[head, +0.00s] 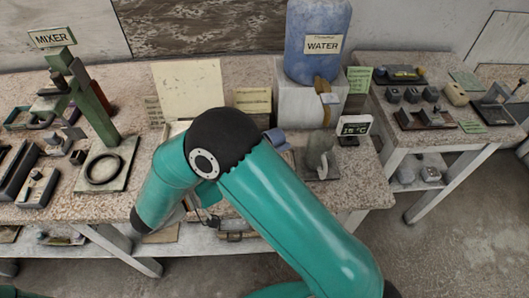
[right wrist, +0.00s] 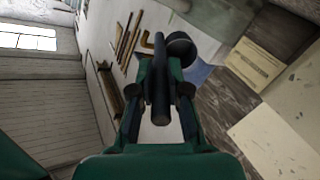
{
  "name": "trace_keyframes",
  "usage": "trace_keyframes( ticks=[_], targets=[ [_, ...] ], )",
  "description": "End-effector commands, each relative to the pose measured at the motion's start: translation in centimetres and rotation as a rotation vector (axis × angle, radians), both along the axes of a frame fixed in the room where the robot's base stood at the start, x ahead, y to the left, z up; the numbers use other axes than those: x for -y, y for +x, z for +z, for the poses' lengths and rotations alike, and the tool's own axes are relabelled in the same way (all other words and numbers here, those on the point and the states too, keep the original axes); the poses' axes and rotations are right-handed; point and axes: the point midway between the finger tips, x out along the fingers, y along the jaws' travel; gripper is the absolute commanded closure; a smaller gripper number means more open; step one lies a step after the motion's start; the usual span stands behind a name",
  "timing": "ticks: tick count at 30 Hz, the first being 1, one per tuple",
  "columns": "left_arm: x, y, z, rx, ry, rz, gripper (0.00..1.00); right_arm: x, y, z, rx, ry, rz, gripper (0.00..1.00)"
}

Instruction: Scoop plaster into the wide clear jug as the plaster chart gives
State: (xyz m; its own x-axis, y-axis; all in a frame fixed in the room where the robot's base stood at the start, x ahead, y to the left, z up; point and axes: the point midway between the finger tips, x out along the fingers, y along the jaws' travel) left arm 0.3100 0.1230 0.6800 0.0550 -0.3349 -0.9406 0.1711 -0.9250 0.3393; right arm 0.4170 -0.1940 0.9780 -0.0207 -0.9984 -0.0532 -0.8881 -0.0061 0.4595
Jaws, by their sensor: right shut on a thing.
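My right gripper (right wrist: 160,92) is shut on the dark handle of a scoop (right wrist: 180,46), whose round cup shows beyond the fingers in the right wrist view. In the head view my bent right arm covers the middle of the bench and hides this gripper. A pale, partly see-through vessel (head: 319,159), possibly the wide clear jug, stands on a dark plate at the bench's right end. Small printed cards (head: 252,100) stand at the back; their text is too small to read, so I cannot tell which is the plaster chart. My left gripper is not in view.
A blue water container (head: 318,38) stands on a pale block (head: 300,106) behind a small temperature display (head: 355,127). A green mixer stand (head: 92,103) and dark moulds (head: 38,186) fill the bench's left. A second table (head: 403,135) stands right, across a gap.

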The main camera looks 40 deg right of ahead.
Motion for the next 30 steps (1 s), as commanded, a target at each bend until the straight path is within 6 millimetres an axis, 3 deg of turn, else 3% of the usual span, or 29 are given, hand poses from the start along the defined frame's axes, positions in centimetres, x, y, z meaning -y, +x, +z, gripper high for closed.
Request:
trace_keyframes(
  ticks=[11,21,30],
  targets=[
    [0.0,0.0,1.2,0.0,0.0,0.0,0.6,0.1,0.0,0.5,0.004,0.013,-0.005,1.0],
    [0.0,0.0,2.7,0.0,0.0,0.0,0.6,1.8,0.0,3.9,0.018,0.352,-0.008,1.0],
    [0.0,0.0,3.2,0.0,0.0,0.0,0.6,2.5,0.0,5.1,0.018,0.479,-0.01,1.0]
  ],
)
